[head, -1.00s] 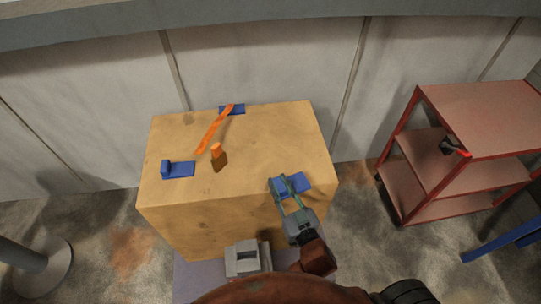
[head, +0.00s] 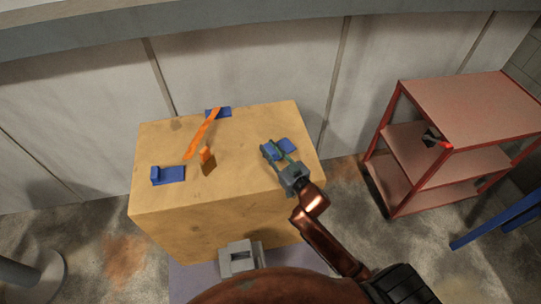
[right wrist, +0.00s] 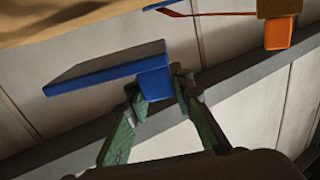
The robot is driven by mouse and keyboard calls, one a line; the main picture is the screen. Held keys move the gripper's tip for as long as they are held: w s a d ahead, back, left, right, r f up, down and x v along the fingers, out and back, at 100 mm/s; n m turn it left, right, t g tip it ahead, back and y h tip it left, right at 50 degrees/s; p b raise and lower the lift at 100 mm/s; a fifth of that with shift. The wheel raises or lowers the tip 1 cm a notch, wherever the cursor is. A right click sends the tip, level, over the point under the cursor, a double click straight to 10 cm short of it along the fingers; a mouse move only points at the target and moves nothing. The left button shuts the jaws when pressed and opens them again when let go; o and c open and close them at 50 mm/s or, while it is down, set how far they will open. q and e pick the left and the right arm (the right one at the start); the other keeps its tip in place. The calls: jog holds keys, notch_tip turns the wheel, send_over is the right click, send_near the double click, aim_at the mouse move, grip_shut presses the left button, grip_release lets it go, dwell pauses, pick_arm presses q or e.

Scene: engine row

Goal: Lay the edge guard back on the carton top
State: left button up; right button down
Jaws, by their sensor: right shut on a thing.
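The blue L-shaped edge guard (head: 287,146) is between the green fingers of my right gripper (head: 273,152), over the right part of the carton top (head: 240,180) in the head view. In the right wrist view the guard (right wrist: 108,68) is a flat blue plate with a short flange, and the fingers (right wrist: 156,88) are shut on the flange. The guard looks clear of the carton, whose edge (right wrist: 60,20) shows at upper left there. My left gripper is out of view.
Two similar blue guards lie on the carton, one at left (head: 170,175), one at the back (head: 224,112). An orange strip (head: 203,135) and an orange-and-brown block (head: 207,162) are between them. A red shelf cart (head: 455,110) stands at right; a post base (head: 45,275) is lower left.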

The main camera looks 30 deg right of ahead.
jog(key=shift+w+d+f, duration=0.2)
jog(key=shift+w+f, duration=0.05)
jog(key=shift+f, duration=0.15)
jog(key=shift+w+d+f, duration=0.2)
jog(key=shift+f, duration=0.2)
jog(key=f, duration=0.2)
jog(key=f+b, duration=0.1)
jog(key=shift+w+d+f, duration=0.2)
jog(key=shift+f, duration=0.15)
jog(key=shift+r, duration=0.1)
jog(key=c, duration=1.7)
grip_release()
